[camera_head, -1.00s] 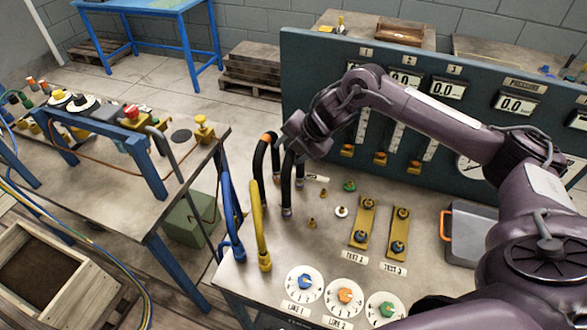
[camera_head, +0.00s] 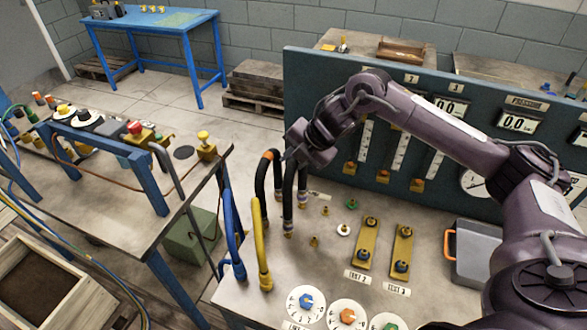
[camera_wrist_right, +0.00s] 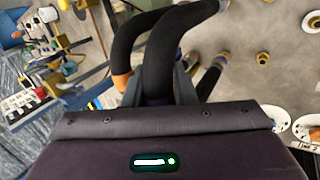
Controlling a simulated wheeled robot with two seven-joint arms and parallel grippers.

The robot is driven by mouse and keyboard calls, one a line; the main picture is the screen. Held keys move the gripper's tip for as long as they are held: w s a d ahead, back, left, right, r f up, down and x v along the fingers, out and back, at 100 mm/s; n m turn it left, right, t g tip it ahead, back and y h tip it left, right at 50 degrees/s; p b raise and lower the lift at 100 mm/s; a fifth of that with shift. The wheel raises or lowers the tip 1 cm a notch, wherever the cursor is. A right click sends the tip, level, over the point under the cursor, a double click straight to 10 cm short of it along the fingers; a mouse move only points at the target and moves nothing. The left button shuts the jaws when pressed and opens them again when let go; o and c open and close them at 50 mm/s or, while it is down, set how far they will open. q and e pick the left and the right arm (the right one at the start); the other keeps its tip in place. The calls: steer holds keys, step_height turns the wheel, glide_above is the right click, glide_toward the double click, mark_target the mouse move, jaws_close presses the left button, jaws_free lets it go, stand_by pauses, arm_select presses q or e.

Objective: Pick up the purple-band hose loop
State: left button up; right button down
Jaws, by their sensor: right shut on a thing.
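My right gripper (camera_head: 290,152) is shut on the top of a black hose loop (camera_head: 287,185), which stands upright over the grey bench. In the wrist view the right gripper (camera_wrist_right: 157,92) has a finger on either side of the black hose (camera_wrist_right: 160,55). A dark, faintly purple patch shows between the fingers, but I cannot clearly make out the purple band. The loop's lower ends appear to be at fittings on the bench. A second black hose loop (camera_head: 261,180), with an orange band, stands close on its left. My left gripper is not in view.
A blue hose loop (camera_head: 231,235) and a yellow hose loop (camera_head: 261,250) stand at the bench's left edge. Small fittings, brass plates (camera_head: 368,245) and dials (camera_head: 347,315) fill the bench. A gauge panel (camera_head: 300,95) rises behind. A grey tray (camera_head: 478,250) lies right.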

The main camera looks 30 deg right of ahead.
step_height(320, 180, up, 10)
steer(key=shift+w+r+b, duration=0.1)
steer(key=shift+r+b, duration=0.05)
steer(key=shift+b, duration=0.3)
step_height(320, 180, up, 7)
steer(key=p, duration=0.3)
steer(key=shift+r, duration=0.15)
